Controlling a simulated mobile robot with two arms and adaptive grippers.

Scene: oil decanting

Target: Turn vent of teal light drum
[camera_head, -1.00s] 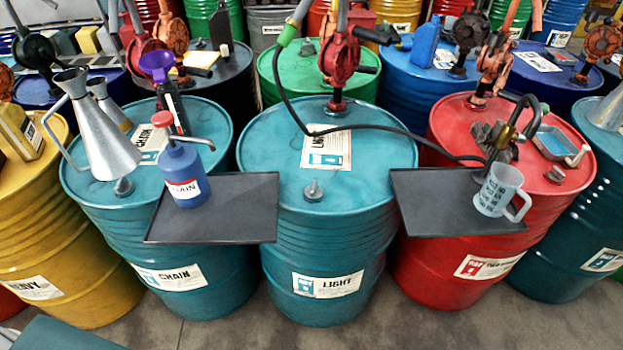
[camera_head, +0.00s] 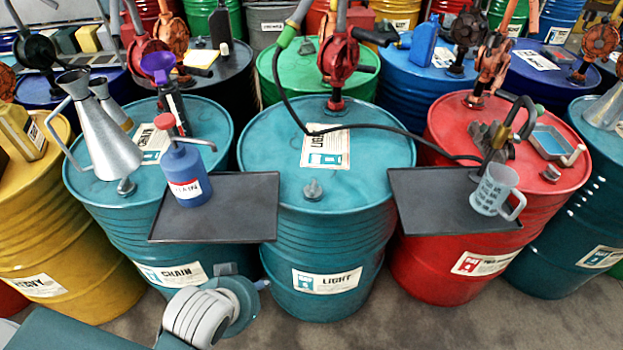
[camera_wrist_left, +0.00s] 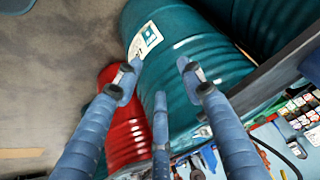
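The teal light drum (camera_head: 330,235) stands in the middle of the head view, with a white LIGHT label on its front and another on its lid. Its vent (camera_head: 313,190), a small grey cap, sits upright near the lid's front edge, with nothing touching it. My left gripper (camera_head: 262,285) is low at the front, between the chain drum and the light drum, below lid height and mostly hidden by its wrist. In the left wrist view its blue fingers (camera_wrist_left: 158,75) are spread apart and empty, with a teal drum beyond. My right gripper is not in view.
A tray (camera_head: 240,222) with a blue CHAIN pump bottle (camera_head: 184,172) juts out left of the light drum. Another tray (camera_head: 430,212) with a clear jug (camera_head: 494,188) is on the right. A black hose (camera_head: 395,133) crosses the light drum's lid behind the vent.

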